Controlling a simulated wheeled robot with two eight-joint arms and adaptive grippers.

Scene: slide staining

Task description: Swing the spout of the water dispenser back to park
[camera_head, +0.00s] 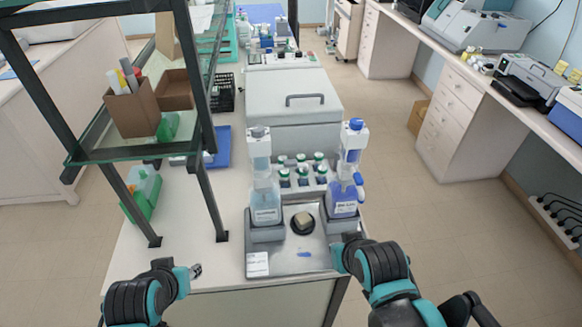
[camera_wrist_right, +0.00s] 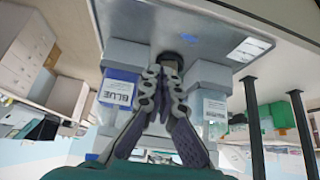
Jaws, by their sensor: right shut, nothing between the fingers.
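The water dispenser (camera_head: 265,205), a clear pale-blue bottle with a grey-white top, stands upright in a grey holder at the left of the steel tray (camera_head: 285,265). Its spout is too small to make out clearly. The dispenser also shows upside down in the right wrist view (camera_wrist_right: 214,112). My right gripper (camera_head: 338,256) is at the tray's right front, apart from the water dispenser. In the right wrist view its fingers (camera_wrist_right: 167,68) meet, shut and empty. My left gripper (camera_head: 196,271) is left of the tray, over the bench's front edge; its finger gap is unclear.
A blue-filled dispenser labelled BLUE (camera_head: 344,195) stands at the tray's right, close to my right gripper. A beige block on a dark round base (camera_head: 303,222) sits between the dispensers. Several green-capped bottles (camera_head: 302,172) stand behind. A shelf frame (camera_head: 203,190) rises at the left.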

